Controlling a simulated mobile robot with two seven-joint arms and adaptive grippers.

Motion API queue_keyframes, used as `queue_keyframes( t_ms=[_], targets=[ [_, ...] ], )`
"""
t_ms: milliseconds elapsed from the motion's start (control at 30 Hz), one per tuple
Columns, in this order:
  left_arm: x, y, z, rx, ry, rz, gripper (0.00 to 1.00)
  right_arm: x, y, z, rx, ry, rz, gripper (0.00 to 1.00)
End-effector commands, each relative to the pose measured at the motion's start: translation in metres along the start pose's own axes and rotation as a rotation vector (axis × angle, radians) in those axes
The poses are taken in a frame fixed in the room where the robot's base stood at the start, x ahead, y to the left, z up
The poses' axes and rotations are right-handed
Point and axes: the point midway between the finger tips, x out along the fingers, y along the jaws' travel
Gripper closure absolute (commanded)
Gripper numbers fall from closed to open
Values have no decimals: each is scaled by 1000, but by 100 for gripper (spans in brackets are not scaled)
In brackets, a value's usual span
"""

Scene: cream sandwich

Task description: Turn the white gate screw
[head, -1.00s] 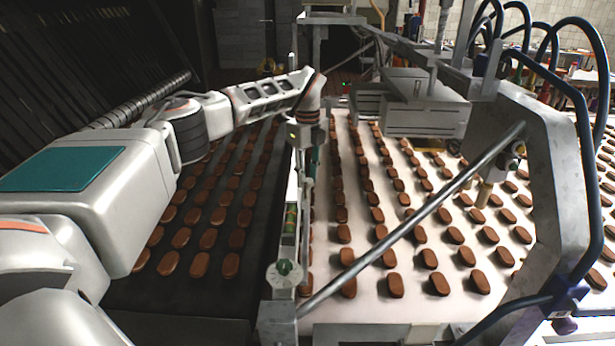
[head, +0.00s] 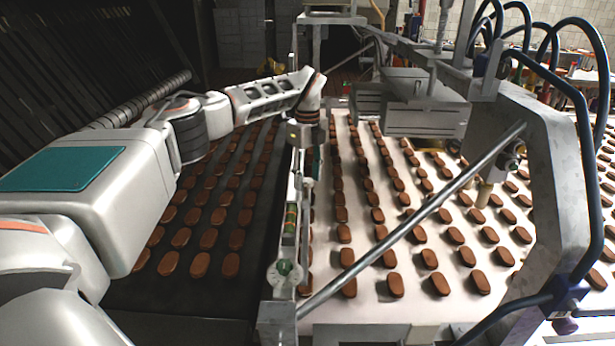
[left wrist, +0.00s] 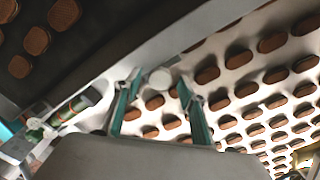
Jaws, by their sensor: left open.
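A round pale knob (left wrist: 160,78), which looks like the white gate screw, shows in the left wrist view beside the grey rail. My left gripper (left wrist: 158,80) is open, with one teal finger to each side of the knob and its fingertips near it. Whether they touch it cannot be told. In the head view the left gripper (head: 308,160) points down at the far part of the central rail (head: 291,215); its fingers are partly hidden and the knob cannot be made out. My right gripper is not in view.
Brown biscuits lie in rows on the dark belt (head: 180,302) and the white belt (head: 335,310). A pale dial with a green centre (head: 284,271) sits at the rail's near end. A diagonal metal rod (head: 420,215) and a metal frame plate (head: 560,170) stand at right.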

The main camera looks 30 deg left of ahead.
Motion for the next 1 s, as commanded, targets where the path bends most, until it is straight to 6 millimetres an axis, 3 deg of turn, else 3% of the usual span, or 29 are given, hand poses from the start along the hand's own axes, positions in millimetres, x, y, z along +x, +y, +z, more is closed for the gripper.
queue_keyframes(
  t_ms=[167,600,800,1000],
  targets=[
    [-16,-1,0,0,-1,-4,59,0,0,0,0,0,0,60],
    [-100,-1,0,-1,-1,-3,59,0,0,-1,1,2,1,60],
    [-117,0,0,-1,0,0,59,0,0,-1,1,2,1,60],
    [-120,0,0,0,0,0,59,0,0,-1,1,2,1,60]
  ],
)
